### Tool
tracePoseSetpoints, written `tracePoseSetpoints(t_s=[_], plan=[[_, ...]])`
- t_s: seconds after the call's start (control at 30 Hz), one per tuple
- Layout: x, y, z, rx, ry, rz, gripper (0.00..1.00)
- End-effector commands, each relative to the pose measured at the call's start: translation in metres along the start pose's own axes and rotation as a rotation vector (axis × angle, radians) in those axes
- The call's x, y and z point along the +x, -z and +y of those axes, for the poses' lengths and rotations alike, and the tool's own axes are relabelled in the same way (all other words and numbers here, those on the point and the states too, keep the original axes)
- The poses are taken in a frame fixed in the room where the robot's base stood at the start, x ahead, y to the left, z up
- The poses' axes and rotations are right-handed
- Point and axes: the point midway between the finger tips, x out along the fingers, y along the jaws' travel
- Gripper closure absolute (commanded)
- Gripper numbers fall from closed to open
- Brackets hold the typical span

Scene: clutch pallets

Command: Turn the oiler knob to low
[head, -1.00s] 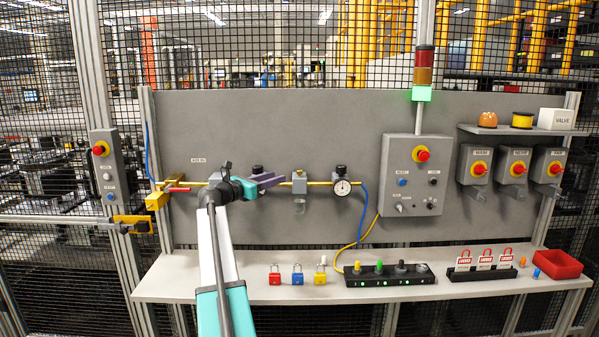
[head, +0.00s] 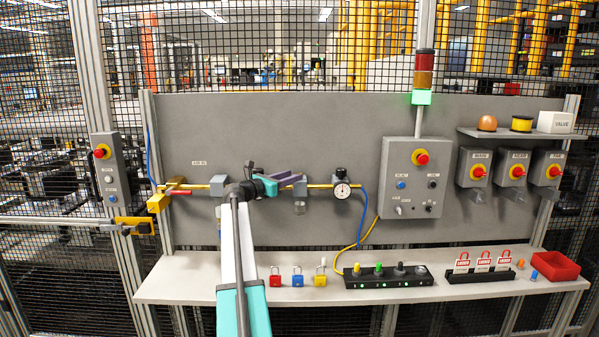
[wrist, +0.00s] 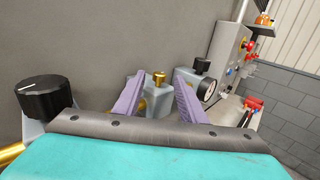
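The oiler (head: 301,190) is a grey block with a clear bowl below it, on the brass air line in the middle of the grey panel. In the wrist view its small brass knob (wrist: 159,77) stands on top of the grey body (wrist: 157,102). My gripper (wrist: 160,86) is open, with its two purple fingers to either side of the knob in the picture and a gap on each side. I cannot tell how far the knob is from the fingertips. In the head view my gripper (head: 290,179) partly covers the oiler. The knob's setting cannot be read.
A black knob (wrist: 43,97) with a white mark sits left of my gripper. A pressure gauge (head: 342,190) with a black knob is just right of the oiler. Padlocks (head: 297,280) and a black switch strip (head: 388,282) lie on the shelf (head: 190,275) below.

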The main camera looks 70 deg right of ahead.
Motion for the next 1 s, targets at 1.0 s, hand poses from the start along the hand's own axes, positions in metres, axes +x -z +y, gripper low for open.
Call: tracePoseSetpoints(t_s=[1.0], plan=[[0.055, 0.0, 0.0, 0.001, -0.001, 0.0, 0.93]])
